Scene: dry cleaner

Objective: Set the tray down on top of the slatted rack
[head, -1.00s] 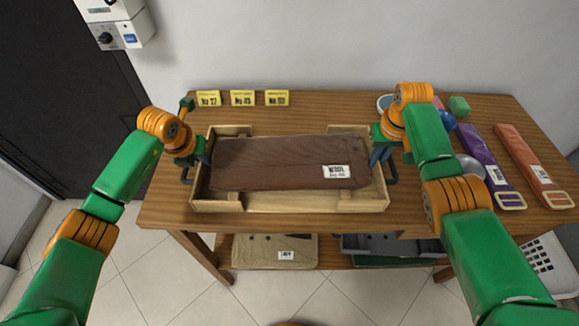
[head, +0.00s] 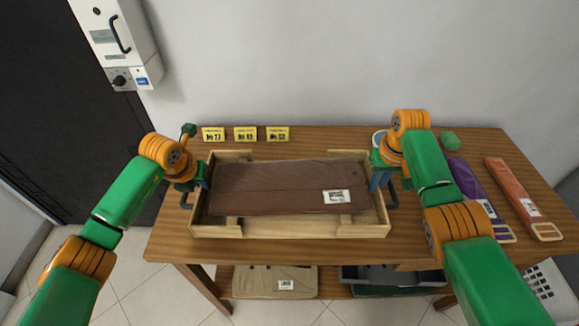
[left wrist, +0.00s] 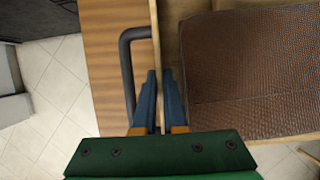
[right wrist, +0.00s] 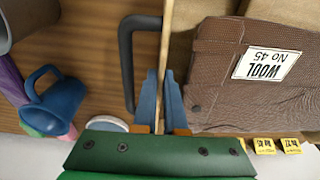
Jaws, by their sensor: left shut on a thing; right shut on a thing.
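The wooden tray (head: 290,231) is over the middle of the table, with a brown folded wool garment (head: 270,187) lying in it. My left gripper (left wrist: 160,76) is shut on the tray's left wall, beside its dark handle (left wrist: 127,75). My right gripper (right wrist: 160,76) is shut on the right wall, beside the other dark handle (right wrist: 127,60). The tray looks about level in the head view. I cannot tell if it touches the table below. I cannot make out a separate slatted rack; the tray and garment cover what lies under them.
Yellow number cards (head: 246,134) stand along the table's back. Purple (head: 467,186) and orange (head: 520,192) wrapped strips lie at the right. A blue mug (right wrist: 50,100) is beyond the right handle. The lower shelf holds a beige folded garment (head: 262,281) and a grey tray (head: 405,277).

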